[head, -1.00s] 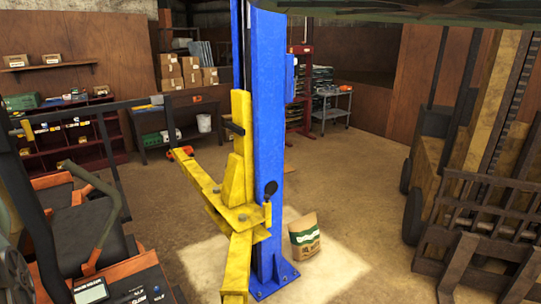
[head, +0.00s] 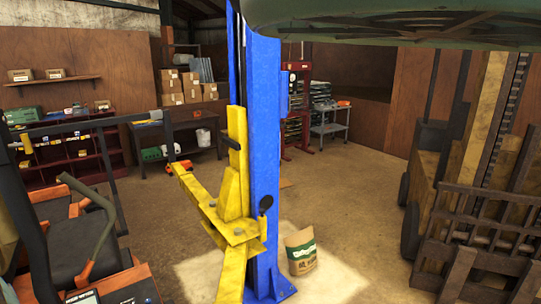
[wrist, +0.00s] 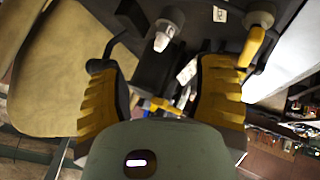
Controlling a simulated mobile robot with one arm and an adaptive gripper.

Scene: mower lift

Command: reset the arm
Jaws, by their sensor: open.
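My gripper (wrist: 161,98) shows in the wrist view as two yellow ribbed fingers held wide apart, with nothing between the tips. Beyond them is a dark part with a metal cylinder (wrist: 165,32) and a yellow-handled part (wrist: 255,42) near the right fingertip. I cannot tell whether anything touches the fingers. My gripper does not show in the head view. The blue lift post (head: 264,150) stands upright at the middle of the head view, with yellow lift arms (head: 232,235) on its left side.
A large green rounded body (head: 400,22) hangs across the top right. A forklift-like machine (head: 485,235) stands at right, and a seat with an orange-trimmed armrest (head: 90,195) at left. A paper bag (head: 302,252) stands by the post. Floor between post and forklift is clear.

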